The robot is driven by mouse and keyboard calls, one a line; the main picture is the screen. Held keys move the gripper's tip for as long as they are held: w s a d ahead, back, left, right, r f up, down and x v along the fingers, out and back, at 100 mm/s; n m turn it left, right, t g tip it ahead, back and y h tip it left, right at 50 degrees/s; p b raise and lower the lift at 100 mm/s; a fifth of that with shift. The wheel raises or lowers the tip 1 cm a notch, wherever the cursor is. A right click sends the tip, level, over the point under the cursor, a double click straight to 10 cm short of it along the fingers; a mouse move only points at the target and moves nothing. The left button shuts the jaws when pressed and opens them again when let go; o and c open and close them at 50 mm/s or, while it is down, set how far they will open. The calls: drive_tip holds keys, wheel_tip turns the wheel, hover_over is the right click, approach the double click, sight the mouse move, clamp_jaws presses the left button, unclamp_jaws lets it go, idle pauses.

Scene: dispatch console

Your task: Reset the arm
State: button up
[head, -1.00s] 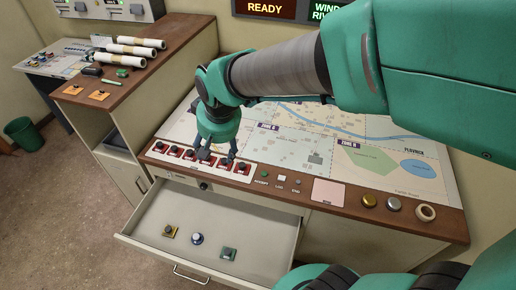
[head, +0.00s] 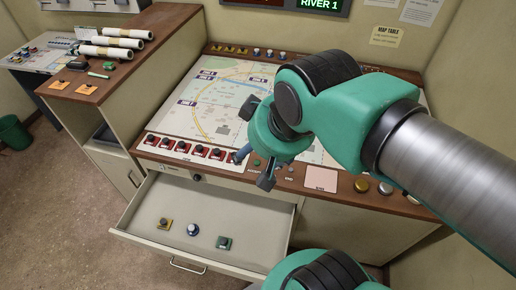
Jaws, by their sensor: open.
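My arm (head: 350,108) reaches in from the right over the map table (head: 205,115) in the head view. My gripper (head: 254,169) is open, its fingers apart above the table's front edge near the row of small buttons. Nothing shows between the fingers. The arm hides part of the map's middle and right.
An open drawer (head: 150,215) juts out below the table's front edge. Red-based pieces (head: 184,147) line the table's front left. Rolled papers (head: 122,34) lie on the left cabinet.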

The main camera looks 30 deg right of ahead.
wheel_tip(320, 180, down, 4)
drive_tip(key=b, duration=0.4)
idle(0.3)
